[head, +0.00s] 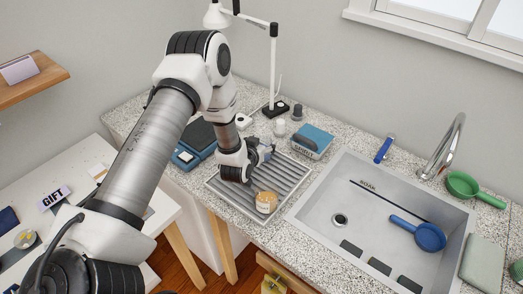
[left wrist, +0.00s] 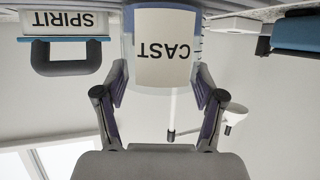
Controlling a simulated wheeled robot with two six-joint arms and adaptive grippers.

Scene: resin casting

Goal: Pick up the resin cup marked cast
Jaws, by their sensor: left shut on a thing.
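The resin cup marked CAST (left wrist: 168,48) is upside down in the left wrist view, pale with a white label, between my two fingers. My left gripper (left wrist: 160,85) is shut on it, one finger on each side. My right gripper is not in view.
A tan-topped jar (head: 267,202) stands on the tray's front part. A steel sink (head: 345,190) is on the right, a blue scale (head: 193,150) on the left, and a lamp (head: 273,70) behind.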

